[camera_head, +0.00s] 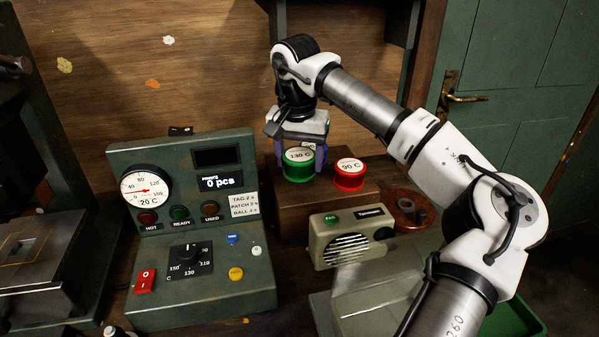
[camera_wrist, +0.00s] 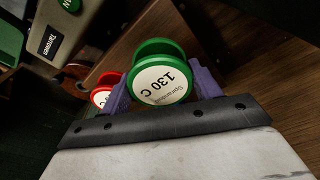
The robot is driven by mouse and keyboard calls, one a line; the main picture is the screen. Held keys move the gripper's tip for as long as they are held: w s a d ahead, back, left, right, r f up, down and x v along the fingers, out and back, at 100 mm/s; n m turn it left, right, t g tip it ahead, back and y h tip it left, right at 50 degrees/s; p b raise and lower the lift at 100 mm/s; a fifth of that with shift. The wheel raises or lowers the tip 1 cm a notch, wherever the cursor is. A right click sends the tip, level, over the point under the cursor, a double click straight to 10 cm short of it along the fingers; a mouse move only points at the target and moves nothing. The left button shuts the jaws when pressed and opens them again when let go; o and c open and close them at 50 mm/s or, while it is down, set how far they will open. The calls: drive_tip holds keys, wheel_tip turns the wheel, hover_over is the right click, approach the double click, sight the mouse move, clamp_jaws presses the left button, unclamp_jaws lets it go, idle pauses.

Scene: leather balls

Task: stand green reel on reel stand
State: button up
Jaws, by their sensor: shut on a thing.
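The green reel (camera_head: 299,165), with a white label reading 130 C, is between the two purple fingers of my gripper (camera_head: 292,157). The gripper is shut on it. In the wrist view the green reel (camera_wrist: 161,75) shows its label face and a second green flange, with a finger on each side. In the head view it is at the brown wooden block (camera_head: 290,212), left of the red reel (camera_head: 349,174) marked 90 C. I cannot tell whether the green reel touches the block. No part is plainly marked as the reel stand; the wooden block may be it.
A beige box (camera_head: 348,238) with a speaker grille stands in front of the block. A round copper-coloured thing (camera_head: 409,208) lies to its right, partly behind my arm. A green control panel (camera_head: 190,215) stands close on the left. A pale tray (camera_head: 365,300) is at the front.

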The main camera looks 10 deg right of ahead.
sight(300, 188)
drive_tip(key=shift+f, duration=2.05)
drive_tip(key=shift+f, duration=0.2)
drive_tip(key=o, duration=1)
drive_tip(key=shift+o, duration=0.2)
drive_tip(key=shift+r, duration=0.15)
drive_tip(key=r, duration=0.4)
drive_tip(key=s+r, duration=0.1)
drive_tip(key=r, duration=0.7)
drive_tip(key=shift+s+a, duration=0.15)
drive_tip(key=shift+a, duration=0.15)
